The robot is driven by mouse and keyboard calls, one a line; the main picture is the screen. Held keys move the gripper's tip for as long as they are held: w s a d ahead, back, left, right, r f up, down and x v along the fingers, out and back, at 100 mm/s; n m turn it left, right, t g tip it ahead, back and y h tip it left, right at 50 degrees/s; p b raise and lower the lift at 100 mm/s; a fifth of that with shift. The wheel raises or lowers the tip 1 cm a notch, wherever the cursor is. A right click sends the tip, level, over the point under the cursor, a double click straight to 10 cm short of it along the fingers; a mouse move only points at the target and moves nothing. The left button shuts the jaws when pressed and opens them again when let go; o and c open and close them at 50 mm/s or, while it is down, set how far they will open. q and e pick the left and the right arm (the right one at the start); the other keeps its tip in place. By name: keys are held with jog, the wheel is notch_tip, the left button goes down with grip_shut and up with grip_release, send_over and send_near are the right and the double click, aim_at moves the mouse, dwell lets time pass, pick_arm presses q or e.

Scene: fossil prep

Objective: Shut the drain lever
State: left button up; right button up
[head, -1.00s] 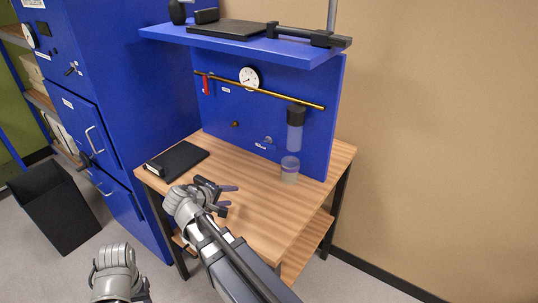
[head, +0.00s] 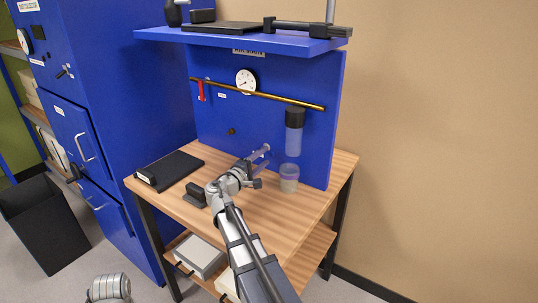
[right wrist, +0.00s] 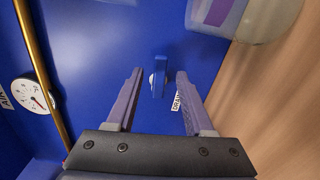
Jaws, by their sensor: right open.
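The drain lever (right wrist: 158,82) is a small blue handle on a silver pivot, against the blue panel in the right wrist view. Its long side runs roughly parallel to the brass pipe. A white label reading DRAIN (right wrist: 178,102) is beside it. My right gripper (right wrist: 160,76) is open, with one finger on each side of the lever and a gap to both. Whether the fingertips reach its depth is unclear. In the head view the right gripper (head: 262,155) is close to the lower panel and hides the lever. Only a grey part of my left arm shows; its gripper is out of view.
A clear cup (head: 289,177) stands on the bench (head: 280,205) under a clear cylinder (head: 294,137), close right of the right gripper. A brass pipe (head: 275,98) with a red lever (head: 201,92) and gauge (head: 245,81) crosses above. A black tray (head: 170,170) lies left.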

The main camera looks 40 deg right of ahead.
aim_at(268, 154)
jog(key=shift+x, duration=2)
grip_shut()
